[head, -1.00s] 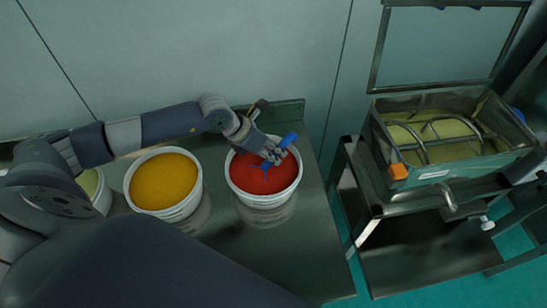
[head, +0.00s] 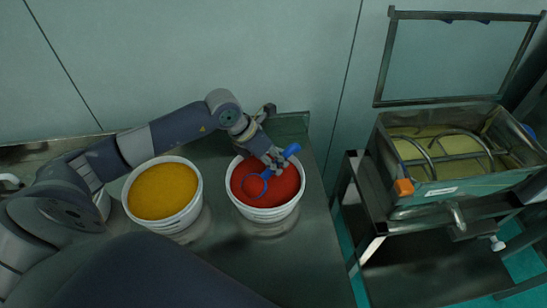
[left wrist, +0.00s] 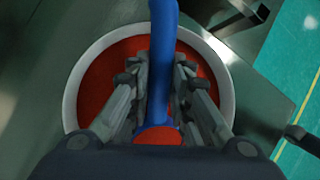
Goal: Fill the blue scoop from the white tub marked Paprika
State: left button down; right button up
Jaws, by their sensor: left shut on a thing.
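A white tub (head: 268,216) of red powder stands on the steel table; I cannot read any marking on it. My left gripper (head: 273,161) is over the tub, shut on the handle of the blue scoop (head: 291,151). The scoop's round bowl lies toward the left of the tub's mouth, rim up, with red powder inside it. I cannot tell whether the bowl clears the powder surface. In the left wrist view the blue handle (left wrist: 162,40) runs between the fingers, and red powder shows in the bowl close to the camera. My right gripper is not in view.
A white tub of yellow-orange powder (head: 164,192) stands left of the red one, under my left arm. A steel mixer with an open lid (head: 455,60) and curved bars stands at right, past a gap. The wall is close behind the table.

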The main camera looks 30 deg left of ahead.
pick_arm(q)
jog(key=shift+w+d+r+g+p, duration=0.15)
jog(key=shift+w+r+g+p, duration=0.4)
jog(key=shift+p, duration=0.8)
jog(key=shift+w+d+r+g+y+p, duration=0.1)
jog(key=shift+w+r+g+y+p, duration=0.1)
jog(key=shift+r+g+y+p, duration=0.3)
jog(key=r+p, duration=0.1)
jog(key=w+r+g+p, duration=0.1)
jog(key=shift+d+r+g+p, duration=0.1)
jog(key=shift+d+g+p, duration=0.1)
jog(key=shift+g+p, duration=0.1)
jog(key=shift+w+d+r+g+y, duration=0.1)
jog(key=shift+w+r+g+y, duration=0.1)
jog(key=shift+r+g+y, duration=0.2)
jog(key=shift+p, duration=0.3)
